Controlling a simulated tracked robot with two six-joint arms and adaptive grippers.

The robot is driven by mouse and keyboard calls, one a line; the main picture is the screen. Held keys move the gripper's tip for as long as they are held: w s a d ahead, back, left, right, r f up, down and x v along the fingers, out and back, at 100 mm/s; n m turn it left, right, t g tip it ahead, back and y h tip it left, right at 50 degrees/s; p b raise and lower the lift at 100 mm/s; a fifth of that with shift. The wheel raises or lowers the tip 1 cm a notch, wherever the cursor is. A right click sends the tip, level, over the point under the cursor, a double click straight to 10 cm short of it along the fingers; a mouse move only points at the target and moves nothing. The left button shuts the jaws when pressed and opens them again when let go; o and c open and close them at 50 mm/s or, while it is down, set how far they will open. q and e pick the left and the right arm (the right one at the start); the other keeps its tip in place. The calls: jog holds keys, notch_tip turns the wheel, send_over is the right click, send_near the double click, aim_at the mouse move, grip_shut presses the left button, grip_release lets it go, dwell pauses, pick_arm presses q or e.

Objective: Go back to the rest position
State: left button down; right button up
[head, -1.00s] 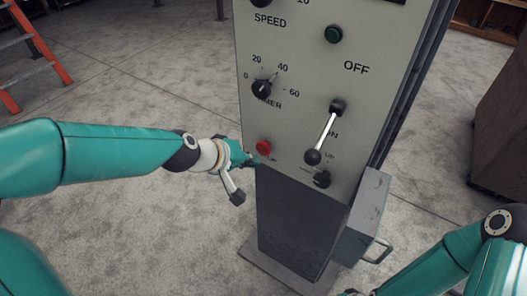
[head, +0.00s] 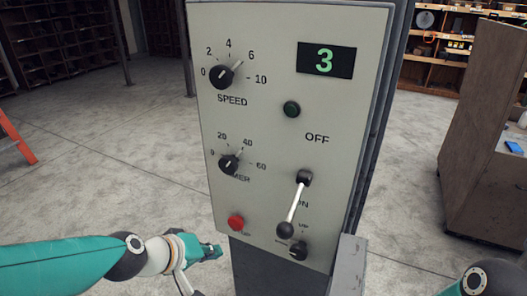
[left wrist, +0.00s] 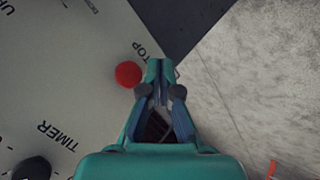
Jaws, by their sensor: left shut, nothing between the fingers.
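My left gripper (head: 212,252) is shut and empty, just below and left of the red button (head: 236,222) on the grey control panel (head: 262,150). In the left wrist view the closed fingertips (left wrist: 160,68) are over the panel's edge, to the right of the red button (left wrist: 128,74), with a gap between. My right gripper is out of view; only part of my right arm shows at the lower right.
The panel carries a speed knob (head: 221,77), a timer knob (head: 229,164), a green button (head: 291,109), a display (head: 326,60) reading 3, and a lever (head: 294,204) with its ball end down. A wooden cabinet (head: 485,140) stands right. Open floor (head: 110,190) lies left.

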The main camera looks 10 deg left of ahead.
pick_arm(q)
jog(key=s+d+f+m+g, duration=0.1)
jog(key=s+f, duration=0.4)
jog(key=f, duration=0.6)
jog(key=s+d+f+m+g, duration=0.1)
jog(key=s+f+g, duration=0.2)
jog(key=s+f, duration=0.3)
jog(key=s+d+f+m+g, duration=0.1)
jog(key=s+f, duration=0.5)
jog(key=f, duration=1)
jog(key=shift+d+f+m+g+y, duration=0.2)
jog(key=shift+m+g+y, duration=0.25)
jog(key=shift+g, duration=0.55)
